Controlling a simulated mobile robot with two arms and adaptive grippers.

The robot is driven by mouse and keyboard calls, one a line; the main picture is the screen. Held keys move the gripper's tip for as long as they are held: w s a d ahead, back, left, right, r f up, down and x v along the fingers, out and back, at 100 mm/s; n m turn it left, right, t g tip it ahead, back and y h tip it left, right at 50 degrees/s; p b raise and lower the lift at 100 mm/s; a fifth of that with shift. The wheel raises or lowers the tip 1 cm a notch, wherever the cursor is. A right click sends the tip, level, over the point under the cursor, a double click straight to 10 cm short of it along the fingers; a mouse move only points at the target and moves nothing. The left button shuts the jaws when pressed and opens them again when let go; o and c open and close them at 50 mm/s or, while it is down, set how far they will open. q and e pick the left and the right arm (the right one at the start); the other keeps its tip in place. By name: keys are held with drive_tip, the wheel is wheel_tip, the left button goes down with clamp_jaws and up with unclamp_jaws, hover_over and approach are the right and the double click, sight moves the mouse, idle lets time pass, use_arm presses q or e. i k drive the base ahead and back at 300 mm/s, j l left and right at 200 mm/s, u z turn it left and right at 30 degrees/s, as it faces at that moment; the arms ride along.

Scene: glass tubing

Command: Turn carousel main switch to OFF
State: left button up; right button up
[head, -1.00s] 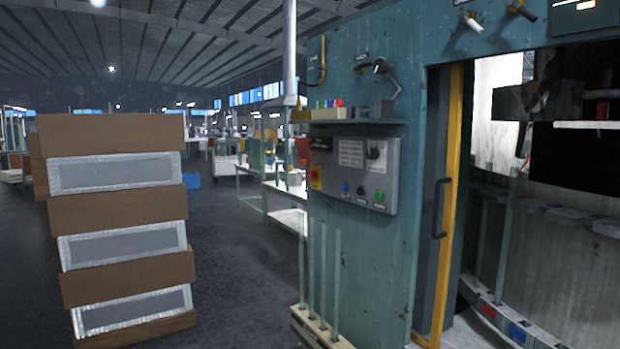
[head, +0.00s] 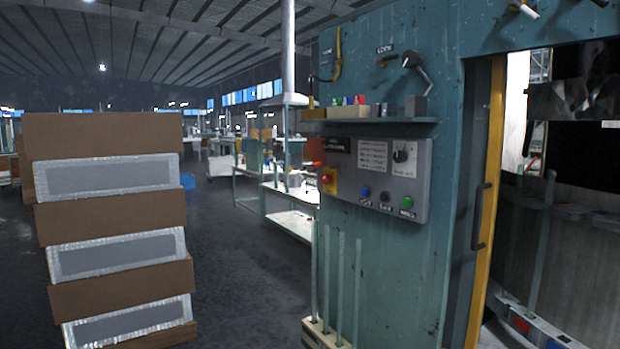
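The grey control panel (head: 375,210) is mounted on the teal machine wall on the right of the head view. At its left end is a red switch knob on a yellow plate (head: 329,181), which may be the main switch; its position is too small to read. Neither of my grippers is in view.
A stack of brown boxes with grey panels (head: 115,273) stands at the left. A shelf (head: 365,122) with small items juts out above the panel. Glass tubes stand in a rack (head: 325,336) below it. A yellow-edged door opening (head: 487,200) is at the right. Floor (head: 240,270) is clear between.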

sight(327, 178)
drive_tip(key=i+j, duration=0.55)
drive_tip(key=j, duration=0.3)
drive_tip(key=i+j, duration=0.6)
drive_tip(key=j, duration=0.2)
drive_tip(key=i+j, duration=0.25)
drive_tip(key=j, duration=0.2)
drive_tip(key=i+z, duration=0.05)
